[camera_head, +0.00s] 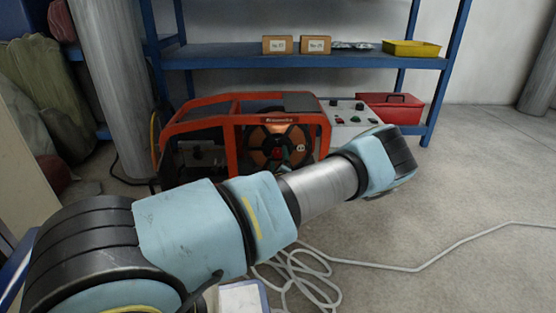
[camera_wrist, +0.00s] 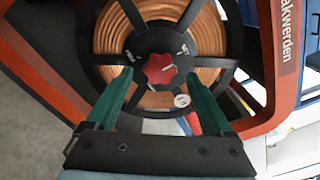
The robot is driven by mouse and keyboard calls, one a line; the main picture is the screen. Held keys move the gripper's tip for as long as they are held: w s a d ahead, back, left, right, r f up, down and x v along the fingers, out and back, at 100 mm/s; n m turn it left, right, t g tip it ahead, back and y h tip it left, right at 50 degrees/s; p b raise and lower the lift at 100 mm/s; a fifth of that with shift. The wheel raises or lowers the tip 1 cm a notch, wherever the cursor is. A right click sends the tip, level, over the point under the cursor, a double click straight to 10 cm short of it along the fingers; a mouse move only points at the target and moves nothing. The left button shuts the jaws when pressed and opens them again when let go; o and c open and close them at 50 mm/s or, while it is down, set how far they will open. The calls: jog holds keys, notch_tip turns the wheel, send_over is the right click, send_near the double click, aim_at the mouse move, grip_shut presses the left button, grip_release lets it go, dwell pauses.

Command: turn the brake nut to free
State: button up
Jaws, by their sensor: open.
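The brake nut (camera_wrist: 160,68) is a red lobed knob on the black hub of the wire spool (camera_wrist: 208,30). A short pale mark shows on its face, and small white marks sit around it on the hub. It also shows small and red in the head view (camera_head: 277,153). My gripper (camera_wrist: 159,75) has two green fingers, spread apart. In the wrist view their tips appear left and right of the nut, with gaps to it. I cannot tell how far in front of the nut they are. In the head view my gripper is not visible.
A pale cable (camera_head: 420,268) lies on the floor.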

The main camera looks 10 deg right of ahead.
aim_at(278, 153)
jog(key=shift+w+d+b, duration=0.15)
jog(key=shift+w+b, duration=0.05)
jog(key=shift+w, duration=0.55)
jog(key=shift+w+d+b, duration=0.1)
jog(key=shift+w+b, duration=0.05)
jog(key=shift+w, duration=0.6)
jog(key=c, duration=1.4)
